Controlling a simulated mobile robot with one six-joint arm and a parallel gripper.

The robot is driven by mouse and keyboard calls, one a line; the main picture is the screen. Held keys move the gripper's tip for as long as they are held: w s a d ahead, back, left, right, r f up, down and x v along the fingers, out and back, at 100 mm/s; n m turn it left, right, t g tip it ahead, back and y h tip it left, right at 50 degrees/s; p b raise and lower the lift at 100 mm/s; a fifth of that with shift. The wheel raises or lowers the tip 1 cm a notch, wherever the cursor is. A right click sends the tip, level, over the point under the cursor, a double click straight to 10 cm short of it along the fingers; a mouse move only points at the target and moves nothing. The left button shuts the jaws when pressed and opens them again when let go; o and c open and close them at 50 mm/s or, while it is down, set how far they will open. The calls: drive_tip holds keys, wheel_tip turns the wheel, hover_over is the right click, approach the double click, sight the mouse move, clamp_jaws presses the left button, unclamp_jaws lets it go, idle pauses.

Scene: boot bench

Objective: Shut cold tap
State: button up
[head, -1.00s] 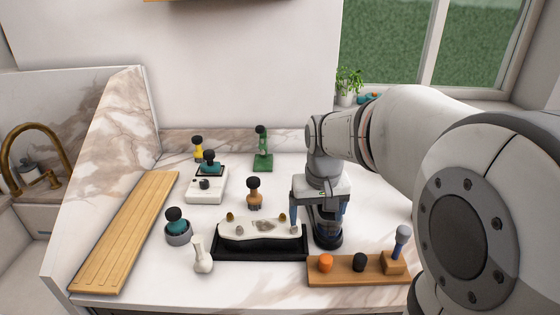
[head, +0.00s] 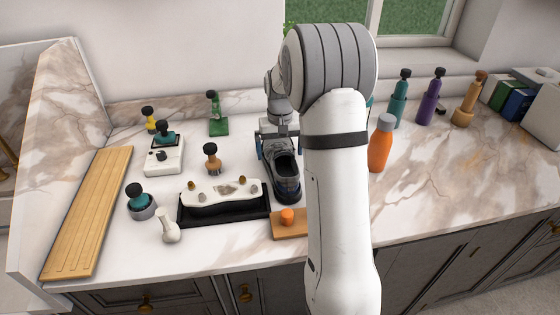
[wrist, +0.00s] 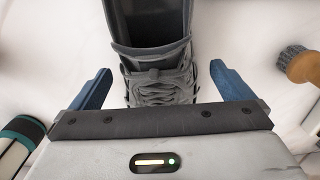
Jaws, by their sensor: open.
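No tap is clearly recognisable in the views now; only a sliver of brass (head: 8,160) shows at the left edge of the head view. A white, brown-patched piece with two small brass-coloured knobs (head: 222,190) lies in a black tray (head: 182,219); I cannot tell what it is. My gripper (head: 280,148) is open above a grey lace-up shoe (head: 287,180). In the wrist view its blue fingers (wrist: 160,72) are on either side of the shoe (wrist: 160,60), apart from it. My arm hides part of the counter right of the shoe.
A wooden board (head: 88,215) lies at the left. Several dark-knobbed tools, a white box (head: 164,162) and a white pestle-like piece (head: 167,228) stand nearby. An orange bottle (head: 381,145) stands right of my arm. Several coloured bottles stand behind it. The right front counter is clear.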

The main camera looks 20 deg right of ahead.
sight(280, 162)
wheel_tip(280, 162, down, 4)
drive_tip(key=shift+w+d+p, duration=0.1)
drive_tip(key=shift+w+p, duration=0.05)
drive_tip(key=shift+p, duration=0.15)
drive_tip(key=shift+c, duration=0.4)
drive_tip(key=c, duration=0.9)
